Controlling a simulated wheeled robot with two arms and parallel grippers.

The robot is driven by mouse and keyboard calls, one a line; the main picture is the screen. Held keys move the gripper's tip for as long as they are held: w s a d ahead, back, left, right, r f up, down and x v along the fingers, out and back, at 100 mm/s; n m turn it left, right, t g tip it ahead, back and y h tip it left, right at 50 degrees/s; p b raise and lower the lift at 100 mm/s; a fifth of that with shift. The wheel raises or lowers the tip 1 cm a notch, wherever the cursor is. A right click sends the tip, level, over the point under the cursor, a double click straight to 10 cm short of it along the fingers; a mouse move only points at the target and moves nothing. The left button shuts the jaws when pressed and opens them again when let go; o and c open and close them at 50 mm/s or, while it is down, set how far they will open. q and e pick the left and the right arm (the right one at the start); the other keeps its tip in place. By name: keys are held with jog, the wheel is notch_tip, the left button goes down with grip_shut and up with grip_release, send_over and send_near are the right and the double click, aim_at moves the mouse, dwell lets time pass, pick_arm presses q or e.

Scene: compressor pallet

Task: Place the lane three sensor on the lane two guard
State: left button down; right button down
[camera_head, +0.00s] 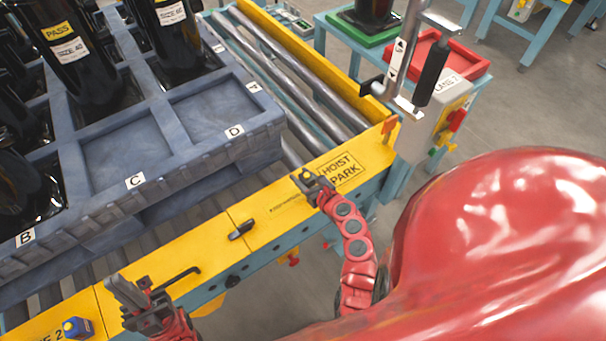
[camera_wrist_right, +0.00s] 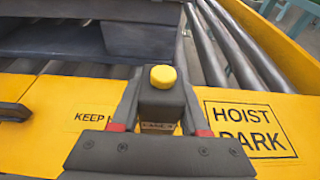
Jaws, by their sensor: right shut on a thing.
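The dark sensor with a yellow cap (camera_wrist_right: 162,92) is between the fingers of my right gripper (camera_wrist_right: 160,112); its small label is partly readable. In the head view my right gripper (camera_head: 312,184) is over the yellow guard beside the HOIST PARK lettering. I cannot tell whether the sensor touches the guard. The lane two guard (camera_head: 35,322) is the yellow panel at bottom left, its lettering cut to "E 2". A blue-capped block (camera_head: 77,328) sits on it. My left gripper (camera_head: 142,300) is near that panel's right end; its finger gap is unclear.
A grey-blue pallet (camera_head: 190,165) with black cylinders stands on the roller conveyor behind the guard. A black handle-like part (camera_head: 241,229) and a black hook (camera_head: 180,278) lie along the yellow guard. A control box (camera_head: 440,115) stands right of the conveyor.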

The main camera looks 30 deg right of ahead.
jog(key=shift+w+d+f, duration=0.15)
jog(key=shift+w+d, duration=0.25)
jog(key=shift+w, duration=0.25)
jog(key=shift+w+d+f, duration=0.1)
jog(key=shift+w+d, duration=0.25)
jog(key=shift+w, duration=0.25)
notch_tip(320, 180, down, 3)
jog(key=shift+f+b, duration=0.2)
jog(key=shift+b, duration=0.85)
jog(key=shift+r, duration=0.1)
jog(key=shift+c, duration=2)
grip_release()
